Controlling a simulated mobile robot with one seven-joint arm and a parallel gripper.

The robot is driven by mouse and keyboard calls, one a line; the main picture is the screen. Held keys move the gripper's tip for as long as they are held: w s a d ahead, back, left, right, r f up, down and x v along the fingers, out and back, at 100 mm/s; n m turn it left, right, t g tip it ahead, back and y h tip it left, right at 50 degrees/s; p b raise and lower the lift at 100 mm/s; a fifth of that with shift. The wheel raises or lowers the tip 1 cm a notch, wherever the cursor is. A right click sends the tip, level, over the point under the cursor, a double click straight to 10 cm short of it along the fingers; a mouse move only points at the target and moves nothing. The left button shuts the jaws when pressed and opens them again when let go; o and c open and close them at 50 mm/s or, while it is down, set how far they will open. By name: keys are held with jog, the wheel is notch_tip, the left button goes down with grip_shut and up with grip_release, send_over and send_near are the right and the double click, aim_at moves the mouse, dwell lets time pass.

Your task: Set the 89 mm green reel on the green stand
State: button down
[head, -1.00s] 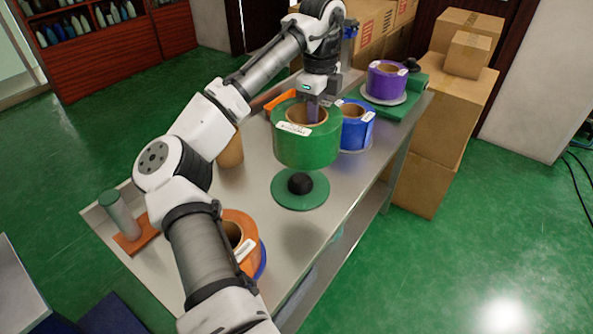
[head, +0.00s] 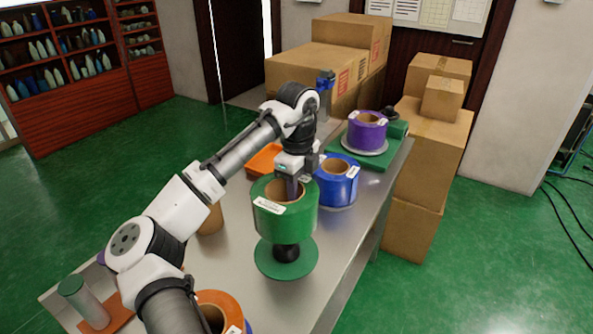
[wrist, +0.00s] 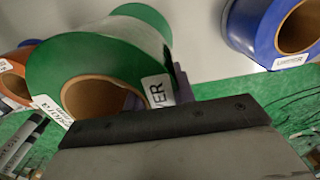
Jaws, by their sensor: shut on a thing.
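The green reel (head: 285,215) is a wide ring with a cardboard core and a white label. My gripper (head: 293,185) is shut on the reel's wall at its far side in the head view. The wrist view shows the reel (wrist: 95,62) close up, with a gripper finger (wrist: 182,85) against its wall. The green stand (head: 285,262) is a round green base with a black knob in the middle. The reel hangs above it, and the knob shows below the reel's lower edge. Whether reel and knob touch cannot be told.
A blue reel (head: 336,182) stands just behind the green one, with a purple reel (head: 367,130) on a grey disc farther back. An orange reel (head: 222,308) is at the front.

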notch_tip(320, 180, down, 11)
jog(key=shift+r+p, duration=0.1)
jog(key=shift+p, duration=0.6)
jog(key=c, duration=1.2)
grip_release()
jog(key=shift+f, duration=0.2)
jog(key=shift+o, duration=0.2)
notch_tip(320, 180, up, 12)
jog(key=shift+r+b, duration=0.15)
jog(key=shift+b, duration=1)
